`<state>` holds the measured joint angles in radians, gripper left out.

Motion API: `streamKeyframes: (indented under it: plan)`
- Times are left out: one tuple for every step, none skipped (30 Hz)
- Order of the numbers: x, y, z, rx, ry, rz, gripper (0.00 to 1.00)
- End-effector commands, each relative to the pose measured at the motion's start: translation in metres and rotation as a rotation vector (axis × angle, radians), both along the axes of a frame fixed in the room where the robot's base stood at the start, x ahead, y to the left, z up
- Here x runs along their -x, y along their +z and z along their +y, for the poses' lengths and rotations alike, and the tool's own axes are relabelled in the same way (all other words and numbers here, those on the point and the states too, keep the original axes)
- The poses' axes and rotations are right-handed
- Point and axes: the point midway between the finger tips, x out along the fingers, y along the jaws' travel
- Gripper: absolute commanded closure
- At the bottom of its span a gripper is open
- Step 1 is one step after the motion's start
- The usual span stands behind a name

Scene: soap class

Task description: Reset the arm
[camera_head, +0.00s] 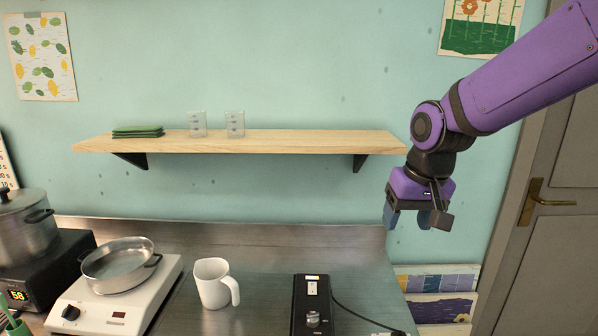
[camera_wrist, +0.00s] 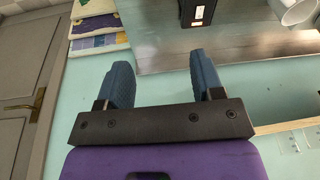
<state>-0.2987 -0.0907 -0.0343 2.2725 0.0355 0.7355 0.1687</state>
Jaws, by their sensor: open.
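My purple arm reaches in from the upper right in the head view. My gripper (camera_head: 415,217) hangs at its end, pointing down, to the right of the wooden shelf and above the counter's right end. In the wrist view my gripper (camera_wrist: 163,80) shows two blue fingers spread apart with nothing between them. Only the wall is behind the gap. It touches nothing that I can see.
A wooden shelf (camera_head: 290,141) holds green cloths (camera_head: 138,131) and two clear cups (camera_head: 216,124). The metal counter (camera_head: 255,270) holds a white mug (camera_head: 213,283), a black device (camera_head: 312,306), a pan (camera_head: 120,265) on a white hotplate and a pot (camera_head: 25,225). A door (camera_head: 555,215) stands at right.

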Motion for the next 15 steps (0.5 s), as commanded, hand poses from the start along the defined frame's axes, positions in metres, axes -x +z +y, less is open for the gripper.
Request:
streamKeyframes:
  plan:
    - [0.011, 0.012, -0.011, -0.003, -0.009, -0.021, 0.39]
    - [0.017, 0.017, -0.017, -0.004, -0.012, -0.032, 0.39]
    - [0.026, 0.024, -0.024, -0.004, -0.015, -0.044, 0.39]
    - [0.033, 0.029, -0.030, -0.003, -0.019, -0.053, 0.39]
    - [0.039, 0.034, -0.035, -0.003, -0.022, -0.063, 0.39]
    - [0.049, 0.040, -0.042, -0.003, -0.027, -0.076, 0.39]
    - [0.056, 0.044, -0.047, -0.001, -0.030, -0.085, 0.39]
    - [0.063, 0.048, -0.051, 0.000, -0.032, -0.094, 0.39]
    - [0.073, 0.052, -0.058, 0.002, -0.037, -0.107, 0.39]
    - [0.080, 0.055, -0.062, 0.003, -0.041, -0.118, 0.39]
    - [0.088, 0.059, -0.066, 0.006, -0.044, -0.128, 0.39]
    - [0.098, 0.062, -0.072, 0.009, -0.048, -0.139, 0.39]
    - [0.105, 0.064, -0.075, 0.011, -0.051, -0.150, 0.39]
    - [0.113, 0.067, -0.079, 0.015, -0.055, -0.160, 0.39]
    - [0.123, 0.069, -0.084, 0.018, -0.059, -0.172, 0.39]
